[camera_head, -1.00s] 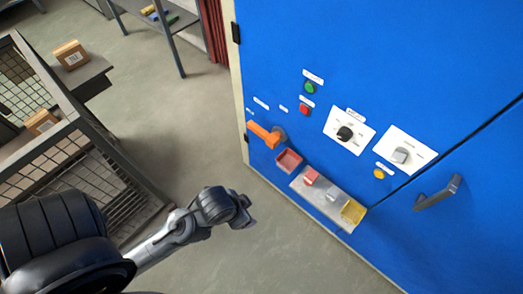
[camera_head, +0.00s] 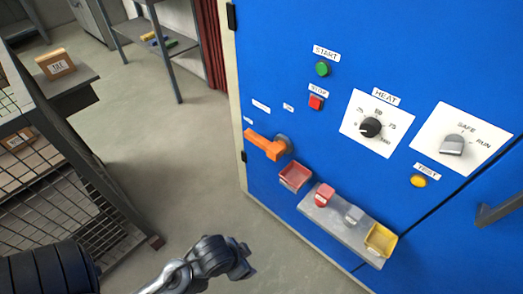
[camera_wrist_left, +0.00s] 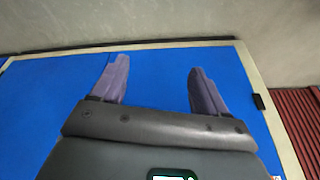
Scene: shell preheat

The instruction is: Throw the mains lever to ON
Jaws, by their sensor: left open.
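The orange mains lever (camera_head: 265,146) sits at the lower left of the blue cabinet door (camera_head: 300,30) in the head view. Its handle points left and slightly up from a grey pivot at its right end. Small labels lie above and left of it, too small to read. My left gripper (camera_head: 248,262) is at the bottom of the head view, below the lever and apart from it. In the left wrist view my left gripper (camera_wrist_left: 156,80) has its two fingers spread with nothing between them. The lever is not seen in that view. My right gripper is not in view.
A green START button (camera_head: 322,69), red STOP button (camera_head: 316,102), HEAT dial (camera_head: 371,127) and SAFE/RUN switch (camera_head: 452,145) are on the door. A red bin (camera_head: 296,176) and grey shelf (camera_head: 340,225) jut out below the lever. A mesh cage (camera_head: 80,210) stands left; floor between is clear.

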